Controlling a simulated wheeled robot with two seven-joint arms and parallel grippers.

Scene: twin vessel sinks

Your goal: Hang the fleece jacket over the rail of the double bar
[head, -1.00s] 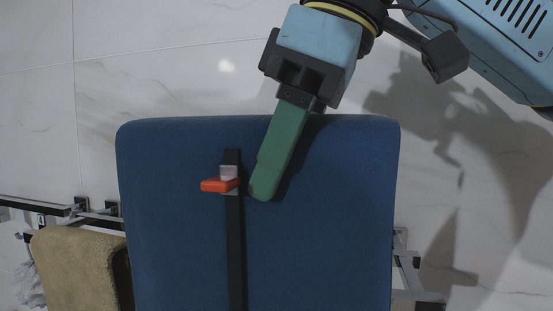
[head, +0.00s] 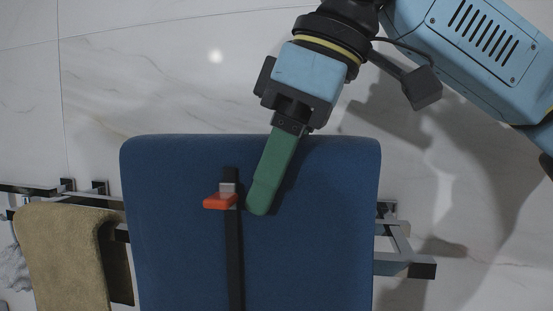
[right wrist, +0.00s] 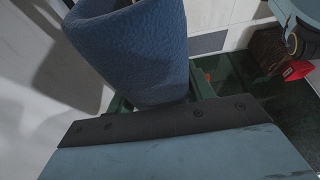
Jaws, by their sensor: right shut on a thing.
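The fleece jacket (head: 310,235) is a thick blue slab of cloth with a black zip strip and an orange zip pull (head: 219,202). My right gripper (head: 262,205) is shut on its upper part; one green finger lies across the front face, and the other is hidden. In the right wrist view the blue cloth (right wrist: 135,50) sits between the green fingers. The double bar (head: 405,264) shows on both sides of the jacket, its middle hidden. The jacket's top edge appears above the bars in the picture; whether cloth rests on a rail I cannot tell. My left gripper is not in view.
A tan towel (head: 60,255) hangs on the bars at the left, close to the jacket's left edge. A pale cloth (head: 14,268) shows at the far left. The marble wall (head: 150,80) is bare above.

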